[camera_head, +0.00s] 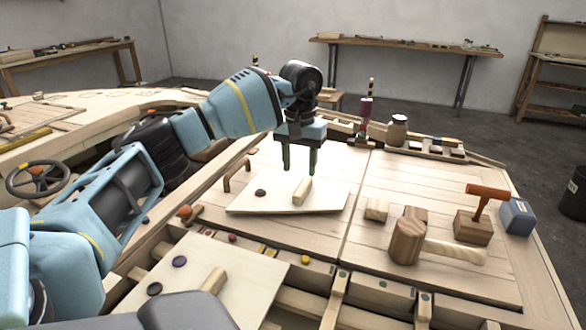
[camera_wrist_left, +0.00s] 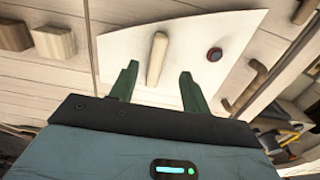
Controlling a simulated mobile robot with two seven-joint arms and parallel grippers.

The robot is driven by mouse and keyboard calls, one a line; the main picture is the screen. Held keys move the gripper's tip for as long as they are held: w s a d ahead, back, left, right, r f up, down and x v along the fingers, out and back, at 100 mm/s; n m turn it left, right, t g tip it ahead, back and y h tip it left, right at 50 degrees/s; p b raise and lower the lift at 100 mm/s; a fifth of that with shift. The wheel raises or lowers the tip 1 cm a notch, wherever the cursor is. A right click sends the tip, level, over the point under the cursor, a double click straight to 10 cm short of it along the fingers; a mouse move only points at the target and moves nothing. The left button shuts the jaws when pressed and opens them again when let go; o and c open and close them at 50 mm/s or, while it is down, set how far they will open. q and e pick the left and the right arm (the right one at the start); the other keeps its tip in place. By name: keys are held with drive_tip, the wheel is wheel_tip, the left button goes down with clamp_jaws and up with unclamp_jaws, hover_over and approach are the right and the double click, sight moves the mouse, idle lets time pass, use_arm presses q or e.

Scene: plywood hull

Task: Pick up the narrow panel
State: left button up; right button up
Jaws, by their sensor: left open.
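A pale tapered panel (camera_head: 335,200), likely the narrow panel, lies on the plank deck. It carries an upright-sided wooden grip bar (camera_head: 302,191) and a dark round knob (camera_head: 260,193). My left gripper (camera_head: 300,167) is open and empty, pointing down above the grip bar. In the left wrist view the same panel (camera_wrist_left: 220,28) fills the top middle, with the grip bar (camera_wrist_left: 157,58) between the spread fingers (camera_wrist_left: 159,72) and the knob (camera_wrist_left: 215,54) to the right. The fingers look apart from the bar. My right gripper is not in view.
A second pale panel (camera_head: 235,265) with a bar and knobs lies at front left. A wooden mallet (camera_head: 408,238), small blocks and a blue box (camera_head: 517,216) stand right. A curved handle (camera_head: 237,175) stands left of the tapered panel. A jar (camera_head: 397,132) stands behind.

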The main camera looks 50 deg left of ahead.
sight(300, 190)
use_arm(q)
drive_tip(key=shift+d+f+b, duration=0.1)
drive_tip(key=shift+f+b, duration=0.2)
drive_tip(key=shift+f, duration=3.55)
drive_tip(key=shift+r, duration=0.1)
clamp_jaws()
